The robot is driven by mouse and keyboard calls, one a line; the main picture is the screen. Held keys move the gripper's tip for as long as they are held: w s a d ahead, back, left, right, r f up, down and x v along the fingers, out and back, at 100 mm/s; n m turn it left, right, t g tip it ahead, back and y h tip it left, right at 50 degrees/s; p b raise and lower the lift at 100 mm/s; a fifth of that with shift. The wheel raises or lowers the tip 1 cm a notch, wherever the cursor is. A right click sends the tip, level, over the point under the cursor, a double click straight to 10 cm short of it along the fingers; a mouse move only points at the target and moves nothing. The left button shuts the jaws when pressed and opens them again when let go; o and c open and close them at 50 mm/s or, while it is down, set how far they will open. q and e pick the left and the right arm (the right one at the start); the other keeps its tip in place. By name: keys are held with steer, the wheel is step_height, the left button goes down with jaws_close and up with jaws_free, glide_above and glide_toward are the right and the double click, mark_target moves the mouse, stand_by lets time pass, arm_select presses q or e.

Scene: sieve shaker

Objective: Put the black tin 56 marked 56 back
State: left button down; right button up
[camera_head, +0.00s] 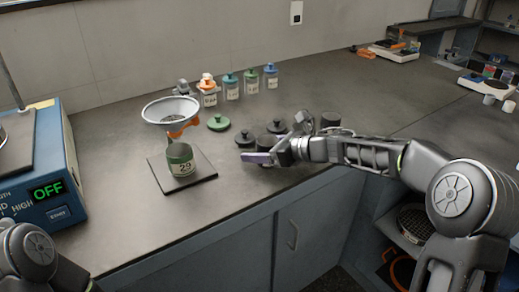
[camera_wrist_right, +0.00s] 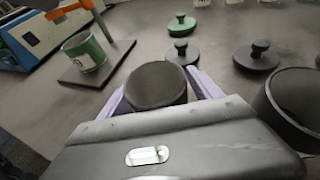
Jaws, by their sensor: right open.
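My right gripper (camera_head: 262,157) is low over the bench, in front of the black lids. In the right wrist view its pale purple fingers (camera_wrist_right: 157,88) are open, one on each side of an open black tin (camera_wrist_right: 158,72). I cannot see whether they touch it. A second open black tin (camera_wrist_right: 290,105) stands to the right; in the head view a black tin (camera_head: 330,119) shows behind my wrist. No number is readable on either tin, so I cannot tell which is 56. My left gripper is out of view.
Black lids (camera_head: 245,138) (camera_head: 277,127) and a green lid (camera_head: 218,122) lie close by. A green tin marked 29 (camera_head: 181,161) stands on a dark plate (camera_head: 203,183) below a funnel (camera_head: 170,109). Several jars (camera_head: 231,88) stand at the back; a blue machine (camera_head: 45,170) is at left.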

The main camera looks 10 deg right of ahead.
steer(key=shift+r, duration=0.15)
steer(key=v, duration=1.2)
steer(key=shift+p, duration=0.3)
